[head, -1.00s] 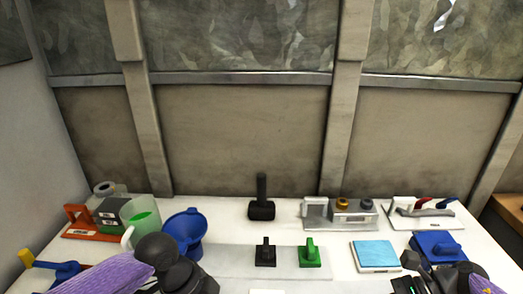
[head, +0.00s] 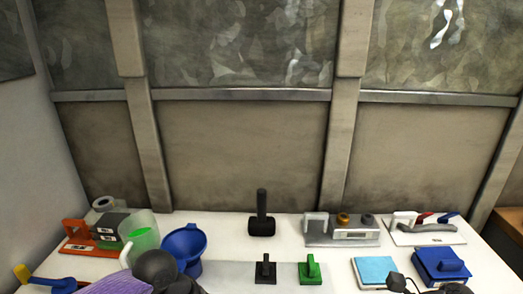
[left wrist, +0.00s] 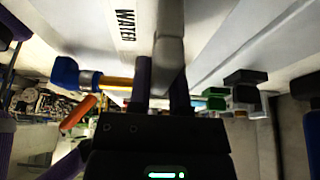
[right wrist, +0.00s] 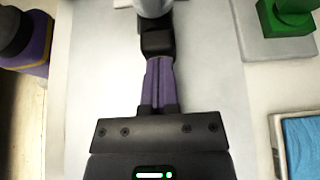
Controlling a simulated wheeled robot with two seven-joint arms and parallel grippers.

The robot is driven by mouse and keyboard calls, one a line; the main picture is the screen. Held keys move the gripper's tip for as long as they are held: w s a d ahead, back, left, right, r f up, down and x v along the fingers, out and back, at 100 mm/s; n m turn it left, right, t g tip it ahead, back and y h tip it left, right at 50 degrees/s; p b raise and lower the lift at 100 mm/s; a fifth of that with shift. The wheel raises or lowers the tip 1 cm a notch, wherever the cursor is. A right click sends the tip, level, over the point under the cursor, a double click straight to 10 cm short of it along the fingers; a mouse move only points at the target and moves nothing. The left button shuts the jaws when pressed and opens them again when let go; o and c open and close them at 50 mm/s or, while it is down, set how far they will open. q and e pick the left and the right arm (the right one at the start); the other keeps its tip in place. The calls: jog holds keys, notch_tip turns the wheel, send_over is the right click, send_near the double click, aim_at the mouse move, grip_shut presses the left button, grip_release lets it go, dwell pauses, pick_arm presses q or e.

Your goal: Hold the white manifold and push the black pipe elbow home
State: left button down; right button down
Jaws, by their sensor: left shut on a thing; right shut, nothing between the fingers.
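In the left wrist view my left gripper (left wrist: 162,72) is shut, its purple fingers on either side of a pale bar of the white manifold (left wrist: 170,45). In the right wrist view my right gripper (right wrist: 160,62) is shut and empty. Its fingertips are up against, or very close to, the black pipe elbow (right wrist: 158,42). A pale round end of the manifold (right wrist: 153,8) shows just beyond the elbow, cut by the top edge. How deep the elbow sits in the manifold cannot be seen. The head view shows neither gripper's fingers.
A black-handled block (head: 265,270) and a green one (head: 310,270) stand ahead. A blue funnel-like cup (head: 184,244) and a green-filled jug (head: 142,236) are left. A mallet (head: 262,222) stands behind.

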jog(key=shift+a, duration=2.35)
jog(key=shift+w, duration=0.1)
jog(key=shift+d, duration=4.1)
jog(key=c, duration=1.3)
grip_release()
jog(key=shift+c, duration=0.2)
